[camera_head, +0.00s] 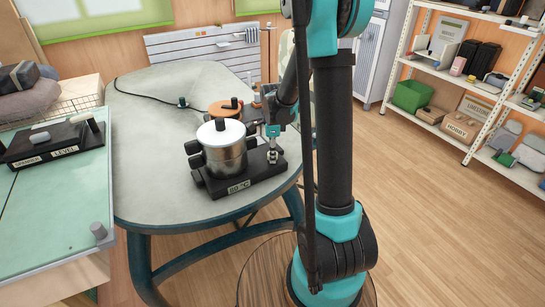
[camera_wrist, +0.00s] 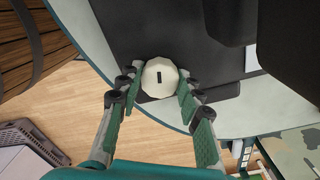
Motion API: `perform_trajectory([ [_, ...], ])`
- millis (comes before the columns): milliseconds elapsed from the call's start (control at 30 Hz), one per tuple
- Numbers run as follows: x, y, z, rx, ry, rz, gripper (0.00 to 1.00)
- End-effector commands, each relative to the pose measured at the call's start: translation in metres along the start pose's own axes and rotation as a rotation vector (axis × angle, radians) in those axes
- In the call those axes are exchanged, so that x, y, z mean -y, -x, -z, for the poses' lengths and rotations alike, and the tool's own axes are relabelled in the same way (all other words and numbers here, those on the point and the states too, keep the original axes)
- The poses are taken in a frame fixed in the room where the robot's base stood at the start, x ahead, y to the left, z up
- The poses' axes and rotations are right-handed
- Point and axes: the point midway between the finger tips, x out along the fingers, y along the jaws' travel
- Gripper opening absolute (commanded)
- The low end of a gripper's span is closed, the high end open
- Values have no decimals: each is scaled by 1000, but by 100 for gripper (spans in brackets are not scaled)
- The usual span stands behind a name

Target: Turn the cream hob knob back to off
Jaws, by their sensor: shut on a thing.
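The cream knob (camera_wrist: 160,72) shows between my fingers in the wrist view, round and faceted with a short dark mark running up and down the picture. My gripper (camera_wrist: 160,84) has its green-padded fingers against both sides of the knob and is shut on it. In the head view my gripper (camera_head: 272,147) points down at the right end of the black hob base (camera_head: 238,194), which bears an 80 °C label. My fingers largely hide the knob there. A silver pot (camera_head: 225,160) with a white lid stands on the hob, just left of my gripper.
The hob sits near the front right edge of a grey rounded table (camera_head: 150,165). An orange round item (camera_head: 222,108) and a dark cable lie behind it. A green-topped bench (camera_head: 60,200) stands at the left, a shelf (camera_head: 470,75) at the far right. Table space left of the pot is clear.

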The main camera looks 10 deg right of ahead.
Motion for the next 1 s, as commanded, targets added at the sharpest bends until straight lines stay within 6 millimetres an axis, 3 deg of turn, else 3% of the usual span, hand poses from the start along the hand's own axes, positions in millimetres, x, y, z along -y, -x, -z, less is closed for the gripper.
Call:
perform_trajectory([
  [167,0,0,0,0,80,0,0],
  [600,0,-1,0,0,605,0,0],
  [1000,0,-1,0,0,657,0,0],
])
